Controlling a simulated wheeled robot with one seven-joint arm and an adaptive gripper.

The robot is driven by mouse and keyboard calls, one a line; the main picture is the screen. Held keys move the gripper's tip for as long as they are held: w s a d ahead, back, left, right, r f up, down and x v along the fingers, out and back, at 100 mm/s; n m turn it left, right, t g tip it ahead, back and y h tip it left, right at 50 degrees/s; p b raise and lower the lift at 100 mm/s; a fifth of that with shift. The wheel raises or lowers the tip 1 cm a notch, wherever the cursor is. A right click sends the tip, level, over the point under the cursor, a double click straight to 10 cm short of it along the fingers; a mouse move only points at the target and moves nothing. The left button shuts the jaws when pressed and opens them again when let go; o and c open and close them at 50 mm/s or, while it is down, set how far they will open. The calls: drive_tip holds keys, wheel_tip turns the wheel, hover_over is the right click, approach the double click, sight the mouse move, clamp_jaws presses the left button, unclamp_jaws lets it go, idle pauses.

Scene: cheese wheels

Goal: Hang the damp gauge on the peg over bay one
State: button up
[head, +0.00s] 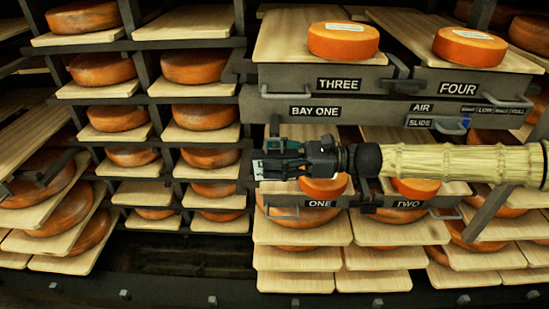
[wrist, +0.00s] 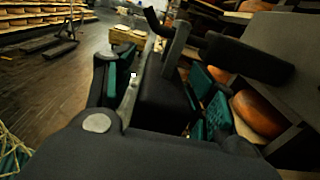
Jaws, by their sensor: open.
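My gripper (head: 272,160) points left in the head view, in front of the shelf between the BAY ONE label (head: 315,112) and the ONE label (head: 319,204). Its teal-padded fingers also show in the wrist view (wrist: 162,85), spread apart. Between and beyond them in the wrist view is a dark block with an upright grey bar (wrist: 177,48). I cannot tell whether it is held or part of the rack. I cannot make out the damp gauge for certain, and no peg over bay one shows clearly; my gripper and arm cover part of that front.
Wooden boards with orange cheese wheels (head: 343,40) fill the racks. Tray fronts marked THREE (head: 338,85) and FOUR (head: 458,88) jut out above my arm. A slide panel (head: 433,121) with handles sits to the right. The wrist view shows open floor (wrist: 60,90) at left.

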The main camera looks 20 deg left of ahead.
drive_tip(key=v, duration=1.2)
drive_tip(key=s+a+f+n+t+h, duration=0.15)
drive_tip(key=s+f, duration=0.25)
drive_tip(key=f, duration=0.4)
drive_tip(key=s+a+f+m+g+h, duration=0.1)
drive_tip(key=s+f+h, duration=0.2)
drive_tip(key=f, duration=0.6)
drive_tip(key=s+d+f+n+t+h+p, duration=0.1)
drive_tip(key=s+d+f+n+h, duration=0.3)
drive_tip(key=s+f, duration=0.55)
drive_tip(key=s+d+f+n+h+p, duration=0.1)
drive_tip(key=s+d+f+h, duration=0.35)
drive_tip(key=f, duration=0.75)
drive_tip(key=s+d+f+n+t+h+p, duration=0.1)
drive_tip(key=s+d+n, duration=0.3)
drive_tip(key=d, duration=0.7)
drive_tip(key=s+d+f+n+t+h, duration=0.2)
drive_tip(key=s+d+n, duration=0.3)
drive_tip(key=d, duration=0.6)
drive_tip(key=s+f+h, duration=0.1)
drive_tip(key=s, duration=0.1)
drive_tip(key=shift+s+d+p, duration=0.25)
drive_tip(key=shift+d+p, duration=0.05)
drive_tip(key=shift+p, duration=0.1)
